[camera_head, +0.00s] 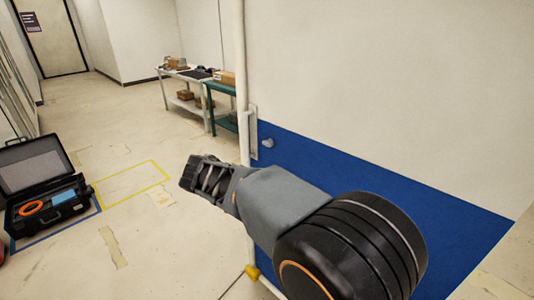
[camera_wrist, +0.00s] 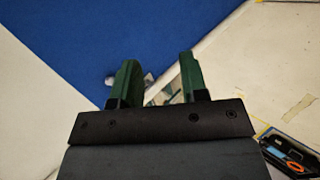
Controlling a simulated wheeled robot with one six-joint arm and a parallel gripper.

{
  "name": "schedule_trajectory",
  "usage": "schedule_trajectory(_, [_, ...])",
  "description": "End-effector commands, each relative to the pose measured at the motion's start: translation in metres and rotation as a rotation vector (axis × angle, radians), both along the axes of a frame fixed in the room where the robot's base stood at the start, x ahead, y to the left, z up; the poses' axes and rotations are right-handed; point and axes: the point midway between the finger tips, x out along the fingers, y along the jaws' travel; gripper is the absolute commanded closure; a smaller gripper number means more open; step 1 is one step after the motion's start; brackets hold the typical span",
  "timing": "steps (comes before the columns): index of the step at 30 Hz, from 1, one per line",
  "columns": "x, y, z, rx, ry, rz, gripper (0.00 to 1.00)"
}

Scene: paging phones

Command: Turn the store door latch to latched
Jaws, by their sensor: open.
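A small pale grey knob (camera_head: 268,143), which looks like the latch, sticks out of the blue lower panel (camera_head: 330,180) beside a pale upright plate (camera_head: 253,130). I cannot tell which way the latch is turned. My gripper (camera_head: 190,172) is in front of the panel, left of and lower than the knob in the head view, and touches nothing I can see. In the wrist view my gripper (camera_wrist: 158,60) has its two green fingers apart with nothing between them held. A small pale part, probably the knob (camera_wrist: 110,80), shows just left of the left finger, partly hidden.
A white upright post (camera_head: 241,70) stands at the panel's left edge. Tables (camera_head: 190,75) with boxes stand behind it. An open black case (camera_head: 45,205) lies on the left floor. A yellow-outlined floor patch (camera_head: 130,184) is bare. A closed door (camera_head: 50,40) is far back.

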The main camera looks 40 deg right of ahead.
Motion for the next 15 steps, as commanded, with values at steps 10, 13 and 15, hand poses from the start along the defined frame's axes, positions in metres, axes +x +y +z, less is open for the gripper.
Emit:
schedule_trajectory(10, [0.109, -0.032, 0.010, -0.637, -0.049, 0.022, 0.60])
schedule_trajectory(13, [0.123, -0.031, 0.014, -0.718, -0.075, 0.031, 0.60])
schedule_trajectory(15, [0.129, -0.034, 0.017, -0.751, -0.086, 0.036, 0.60])
